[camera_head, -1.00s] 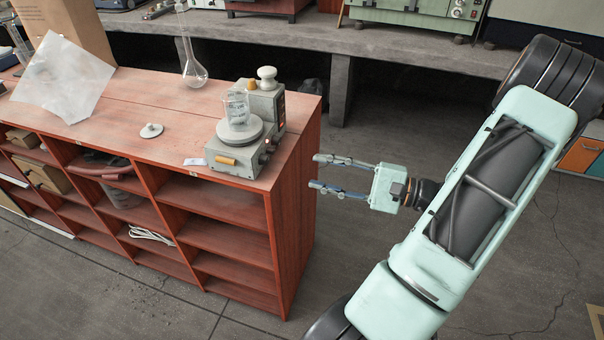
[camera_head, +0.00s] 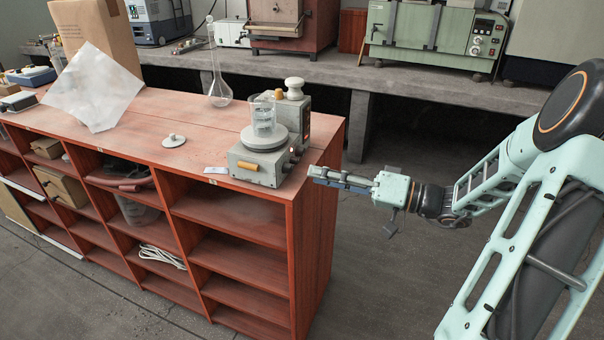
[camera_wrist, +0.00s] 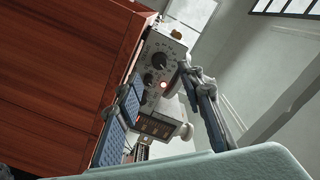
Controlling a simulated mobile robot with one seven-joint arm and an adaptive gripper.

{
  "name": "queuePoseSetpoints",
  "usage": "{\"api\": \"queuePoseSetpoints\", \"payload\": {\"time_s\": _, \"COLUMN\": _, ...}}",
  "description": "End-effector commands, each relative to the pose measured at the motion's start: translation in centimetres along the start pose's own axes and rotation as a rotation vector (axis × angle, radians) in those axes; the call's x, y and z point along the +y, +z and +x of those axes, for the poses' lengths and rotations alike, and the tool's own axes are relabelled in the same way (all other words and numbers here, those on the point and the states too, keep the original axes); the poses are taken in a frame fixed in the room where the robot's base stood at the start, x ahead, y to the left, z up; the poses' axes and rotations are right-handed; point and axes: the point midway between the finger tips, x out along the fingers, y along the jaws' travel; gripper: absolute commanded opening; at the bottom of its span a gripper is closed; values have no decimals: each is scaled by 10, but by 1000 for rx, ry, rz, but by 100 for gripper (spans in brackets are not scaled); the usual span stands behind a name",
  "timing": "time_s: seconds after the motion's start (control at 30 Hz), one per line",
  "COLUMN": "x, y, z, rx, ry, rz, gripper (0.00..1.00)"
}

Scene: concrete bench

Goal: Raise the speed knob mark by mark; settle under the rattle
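The grey stirrer (camera_head: 258,168) stands at the right end of the wooden cabinet's top. A glass beaker (camera_head: 264,117) stands on its round plate; what moves inside is too small to tell. My gripper (camera_head: 314,176) is just right of the cabinet's end, pointing at the stirrer. Its fingers (camera_wrist: 160,80) are open, with nothing visibly held between them.
The wooden cabinet (camera_head: 318,215) has open shelves in front. A round-bottomed flask (camera_head: 219,92), a small white lidlike disc (camera_head: 174,141), a white card (camera_head: 215,170) and a pale sheet (camera_head: 95,88) are on its top.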

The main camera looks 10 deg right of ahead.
Motion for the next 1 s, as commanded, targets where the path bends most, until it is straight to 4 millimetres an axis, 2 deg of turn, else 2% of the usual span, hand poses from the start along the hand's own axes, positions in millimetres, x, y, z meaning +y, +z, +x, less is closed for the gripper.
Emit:
{"api": "queuePoseSetpoints", "payload": {"time_s": 0.1, "x": 0, "y": 2, "z": 23, "rx": -3, "ry": -2, "rz": 1, "gripper": 35}}
{"api": "queuePoseSetpoints", "payload": {"time_s": 0.3, "x": 0, "y": 1, "z": 49, "rx": -1, "ry": -1, "rz": 2, "gripper": 35}}
{"api": "queuePoseSetpoints", "payload": {"time_s": 0.43, "x": 1, "y": 1, "z": 56, "rx": -1, "ry": 1, "rz": 3, "gripper": 35}}
{"api": "queuePoseSetpoints", "payload": {"time_s": 0.7, "x": 0, "y": 0, "z": 57, "rx": 0, "ry": 1, "rz": 3, "gripper": 35}}
{"api": "queuePoseSetpoints", "payload": {"time_s": 1.0, "x": 0, "y": 0, "z": 57, "rx": 0, "ry": 1, "rz": 3, "gripper": 3}}
